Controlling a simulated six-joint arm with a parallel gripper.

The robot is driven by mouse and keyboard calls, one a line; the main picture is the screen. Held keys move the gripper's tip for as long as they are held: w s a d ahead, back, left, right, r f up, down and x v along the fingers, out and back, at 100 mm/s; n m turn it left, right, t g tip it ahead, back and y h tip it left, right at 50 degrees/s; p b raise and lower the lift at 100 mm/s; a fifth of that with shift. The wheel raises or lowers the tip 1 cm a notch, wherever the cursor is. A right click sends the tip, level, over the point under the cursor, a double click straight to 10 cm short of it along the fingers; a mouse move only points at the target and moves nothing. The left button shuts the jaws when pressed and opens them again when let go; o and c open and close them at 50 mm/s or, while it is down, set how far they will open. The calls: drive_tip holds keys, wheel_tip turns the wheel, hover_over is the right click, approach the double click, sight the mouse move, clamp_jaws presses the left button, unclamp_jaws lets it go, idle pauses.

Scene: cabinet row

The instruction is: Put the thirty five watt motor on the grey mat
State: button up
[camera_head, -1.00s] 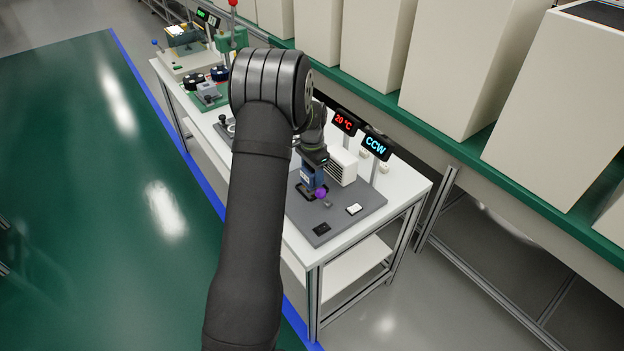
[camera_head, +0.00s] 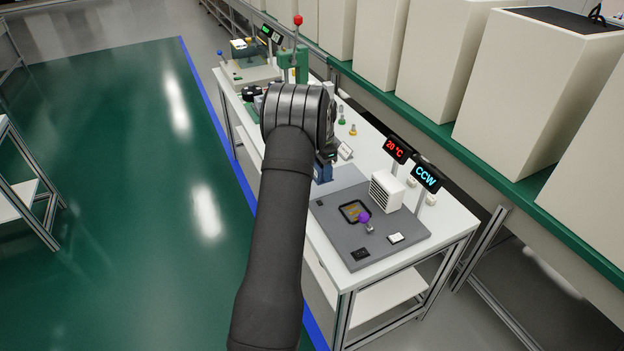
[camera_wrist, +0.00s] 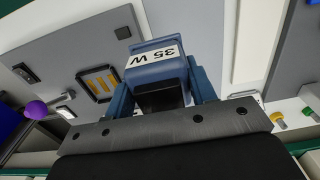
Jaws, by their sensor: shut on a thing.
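The thirty five watt motor (camera_wrist: 153,52) is a blue block with a white "35 W" label in the wrist view. My gripper (camera_wrist: 160,78) is shut on it, with a finger on each side. In the head view my gripper (camera_head: 324,170) holds the motor above the white table, mostly behind my arm. A plain grey mat (camera_head: 345,178) lies below and right of it, partly hidden by my arm. The motor is apart from the dark grey board, and I cannot tell its exact height over the mat.
The dark grey board (camera_head: 329,226) has an empty framed socket (camera_head: 354,211) with yellow strips, a purple knob (camera_head: 363,216) and switches. A white vented box (camera_head: 385,191) and lit displays (camera_head: 426,176) stand at its right. Small coloured parts (camera_head: 342,121) stand farther back.

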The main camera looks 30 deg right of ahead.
drive_tip(key=w+a+f, duration=0.1)
drive_tip(key=w+f, duration=0.1)
drive_tip(key=w, duration=0.1)
drive_tip(key=w+a+f, duration=0.1)
drive_tip(key=w, duration=0.1)
drive_tip(key=shift+a+f, duration=0.2)
drive_tip(key=shift+a, duration=0.15)
drive_tip(key=shift+f, duration=1.95)
drive_tip(key=shift+f, duration=0.1)
drive_tip(key=o, duration=1.4)
drive_tip(key=shift+f, duration=0.1)
drive_tip(key=shift+c, duration=0.2)
wheel_tip(320, 180, up, 12)
drive_tip(key=shift+r, duration=0.2)
drive_tip(key=shift+f, duration=0.1)
